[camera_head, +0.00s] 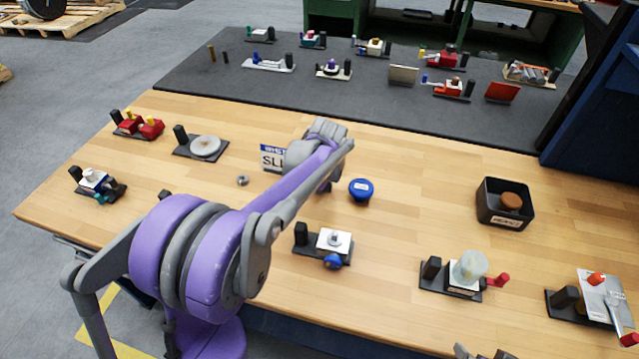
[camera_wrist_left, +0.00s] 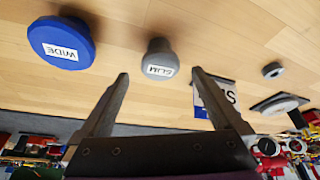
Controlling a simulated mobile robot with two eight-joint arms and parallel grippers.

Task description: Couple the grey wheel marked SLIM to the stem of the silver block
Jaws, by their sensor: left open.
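The grey wheel marked SLIM (camera_wrist_left: 158,47) stands on the wooden bench in the left wrist view. My left gripper (camera_wrist_left: 160,76) is open, with the wheel just beyond and between its fingertips; whether they touch it cannot be told. In the head view my left arm hides the wheel, and the gripper (camera_head: 326,186) points down near the bench. A pale silver block (camera_head: 334,241) with a short upright stem sits on a black base, nearer the front edge. A grey tip at the bottom edge, likely my right gripper (camera_head: 480,353), is mostly cut off.
A blue wheel marked WIDE (camera_head: 361,189) stands close beside the left gripper. A SLIM sign (camera_head: 271,158) is behind my arm. A grey ring (camera_head: 242,181) lies to the left. A black bin (camera_head: 505,203) stands at right. Several other valve fixtures line the bench.

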